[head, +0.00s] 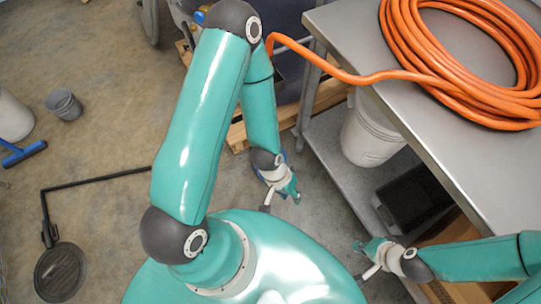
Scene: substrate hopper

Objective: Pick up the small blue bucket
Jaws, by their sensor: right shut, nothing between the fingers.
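My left gripper (292,190) hangs over the floor near the middle of the view, small and seen from above. I cannot tell whether its fingers are open or shut. Small blue edges show beside its wrist, mostly hidden by the arm; I cannot tell whether they belong to a blue bucket. My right gripper (362,260) is low in the view, right of the left one, shut and empty. A small grey-blue bucket (64,105) stands on the floor at far left, well away from both grippers.
A metal table (370,60) with a coiled orange hose (400,50) fills the upper right. A white bucket (368,135) and a black bin (412,200) sit on its lower shelf. A blue squeegee (24,153) and a round black lid (60,272) are at left.

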